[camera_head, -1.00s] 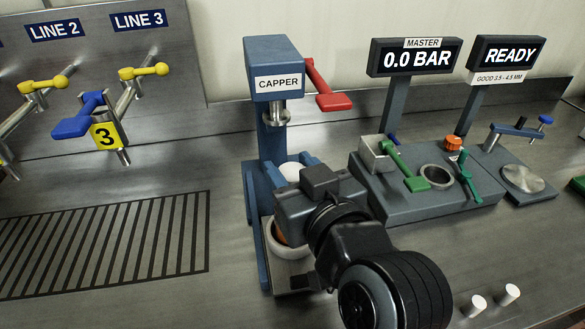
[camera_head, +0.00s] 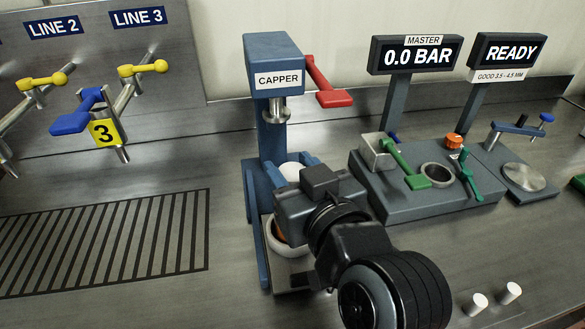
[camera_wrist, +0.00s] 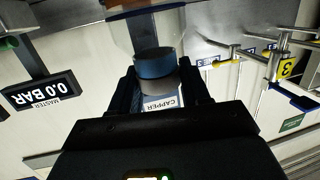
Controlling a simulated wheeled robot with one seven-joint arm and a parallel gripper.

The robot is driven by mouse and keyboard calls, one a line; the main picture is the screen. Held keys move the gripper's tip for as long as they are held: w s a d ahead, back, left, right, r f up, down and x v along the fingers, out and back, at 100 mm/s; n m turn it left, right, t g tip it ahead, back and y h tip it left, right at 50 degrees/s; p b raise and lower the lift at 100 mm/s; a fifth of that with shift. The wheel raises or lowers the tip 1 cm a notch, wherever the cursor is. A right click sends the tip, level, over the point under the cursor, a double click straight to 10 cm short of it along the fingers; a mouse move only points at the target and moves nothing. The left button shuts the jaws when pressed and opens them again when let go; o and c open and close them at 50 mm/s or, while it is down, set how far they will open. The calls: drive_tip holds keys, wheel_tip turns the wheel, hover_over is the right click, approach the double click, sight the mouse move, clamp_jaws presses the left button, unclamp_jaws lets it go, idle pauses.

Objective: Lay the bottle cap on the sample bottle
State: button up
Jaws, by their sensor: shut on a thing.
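My gripper (camera_head: 285,205) is at the front of the blue capper (camera_head: 273,62), below its press head. I cannot tell whether the cap touches the bottle's mouth.
The capper's red lever (camera_head: 328,88) sticks out to the right. A pale round thing (camera_head: 291,171) is partly hidden behind my gripper. A grey fixture block (camera_head: 392,205) with green levers stands to the right. The slotted grating (camera_head: 110,245) on the left is clear.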

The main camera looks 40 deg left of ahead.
drive_tip(key=o, duration=1.1)
drive_tip(key=shift+d, duration=0.1)
drive_tip(key=b+v, duration=0.1)
drive_tip(key=v, duration=0.7)
drive_tip(key=s+d+f+m+t+h, duration=0.2)
drive_tip(key=d+f+m+t+h, duration=0.15)
drive_tip(key=d+f, duration=0.55)
drive_tip(key=s+d+f+m+t+h, duration=0.2)
drive_tip(key=d+f+m+h, duration=0.25)
drive_tip(key=d, duration=0.85)
drive_tip(key=s+d+m+h, duration=0.1)
drive_tip(key=s+d+h, duration=0.1)
drive_tip(key=s+d, duration=0.2)
drive_tip(key=s+d+m+t+h, duration=0.1)
drive_tip(key=s+d+h, duration=0.1)
drive_tip(key=s+d, duration=0.3)
drive_tip(key=s+d+m+h, duration=0.2)
drive_tip(key=s+d, duration=0.3)
drive_tip(key=s, duration=0.6)
drive_tip(key=shift+s+d+r+t, duration=0.1)
drive_tip(key=shift+s+r+t, duration=0.05)
drive_tip(key=shift+s+t, duration=0.15)
